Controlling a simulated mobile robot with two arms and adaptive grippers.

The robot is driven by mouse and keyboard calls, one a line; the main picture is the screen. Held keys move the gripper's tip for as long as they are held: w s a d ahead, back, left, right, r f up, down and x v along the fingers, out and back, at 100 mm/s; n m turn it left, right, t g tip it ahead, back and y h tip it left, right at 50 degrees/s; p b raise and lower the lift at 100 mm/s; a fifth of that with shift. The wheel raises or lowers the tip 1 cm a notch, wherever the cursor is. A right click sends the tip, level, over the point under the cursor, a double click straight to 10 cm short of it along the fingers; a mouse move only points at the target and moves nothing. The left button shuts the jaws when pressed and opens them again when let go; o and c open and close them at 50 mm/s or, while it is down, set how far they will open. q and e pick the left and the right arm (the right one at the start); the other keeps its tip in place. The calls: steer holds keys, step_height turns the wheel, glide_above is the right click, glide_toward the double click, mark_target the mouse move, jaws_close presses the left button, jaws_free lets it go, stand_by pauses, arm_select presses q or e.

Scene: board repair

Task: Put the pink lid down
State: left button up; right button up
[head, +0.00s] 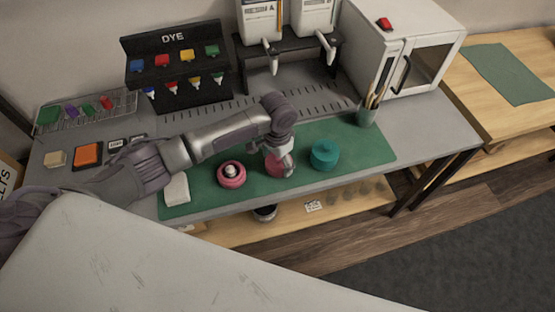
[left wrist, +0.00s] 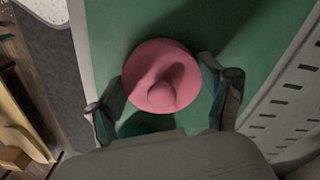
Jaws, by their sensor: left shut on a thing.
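My left gripper (head: 279,164) is shut on the pink lid (head: 273,168), over the green mat between two round containers. In the left wrist view the round pink lid (left wrist: 160,62) with its knob sits between the two fingers of the left gripper (left wrist: 167,88). The fingers hide part of the lid in the head view. I cannot tell whether the lid touches the mat. A pink container (head: 231,176) with something pale in its top stands on the mat to the left, apart from the lid. My right gripper is not in view.
A teal container (head: 325,154) stands just right of the lid on the green mat (head: 365,148). A cup of brushes (head: 367,114) is at the mat's back right. A white block (head: 177,189) lies at the left. The dye rack (head: 180,92) stands behind.

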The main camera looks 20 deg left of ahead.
arm_select(q)
steer(key=o, duration=0.9)
steer(key=shift+c, duration=0.2)
step_height(320, 180, up, 12)
steer(key=shift+r, duration=0.1)
